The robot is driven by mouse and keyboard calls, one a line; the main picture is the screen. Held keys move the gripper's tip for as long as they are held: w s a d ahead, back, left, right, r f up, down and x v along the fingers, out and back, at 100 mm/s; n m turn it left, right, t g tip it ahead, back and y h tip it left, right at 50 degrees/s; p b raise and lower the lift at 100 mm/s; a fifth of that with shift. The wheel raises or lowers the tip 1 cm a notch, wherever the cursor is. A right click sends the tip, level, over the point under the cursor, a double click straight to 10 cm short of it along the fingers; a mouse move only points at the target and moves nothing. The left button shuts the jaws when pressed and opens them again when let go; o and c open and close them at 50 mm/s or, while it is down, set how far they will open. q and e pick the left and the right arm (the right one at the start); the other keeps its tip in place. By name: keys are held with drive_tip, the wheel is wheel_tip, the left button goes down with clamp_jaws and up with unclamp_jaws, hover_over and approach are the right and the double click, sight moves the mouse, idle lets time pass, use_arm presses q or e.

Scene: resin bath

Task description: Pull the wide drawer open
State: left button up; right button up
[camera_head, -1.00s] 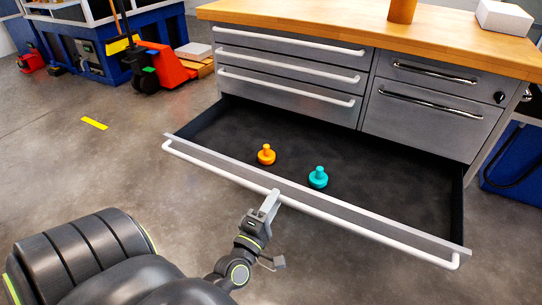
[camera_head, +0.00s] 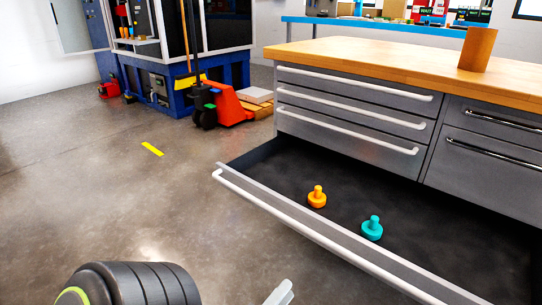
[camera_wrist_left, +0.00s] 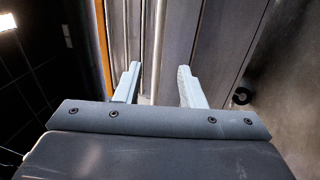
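The wide drawer (camera_head: 340,246) at the bottom of the grey cabinet stands pulled far out in the head view. Its long white handle (camera_head: 287,227) runs along the front; the drawer's right end is cut off by the frame. An orange knob-shaped piece (camera_head: 317,198) and a teal one (camera_head: 372,229) stand upright inside on the dark floor. My left gripper (camera_head: 280,292) shows only in part at the bottom edge, apart from the handle. In the left wrist view its two fingers (camera_wrist_left: 159,84) are spread with nothing gripped between them. My right gripper is not in view.
The three narrower drawers (camera_head: 355,110) above are shut. The wooden worktop (camera_head: 380,60) carries a brown cylinder (camera_head: 478,49). A red pallet jack (camera_head: 228,106) and a blue-based machine (camera_head: 165,85) stand behind at left. The floor (camera_head: 130,205) left of the drawer is clear.

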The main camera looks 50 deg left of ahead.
use_arm(q)
drive_tip(key=shift+v, duration=1.75)
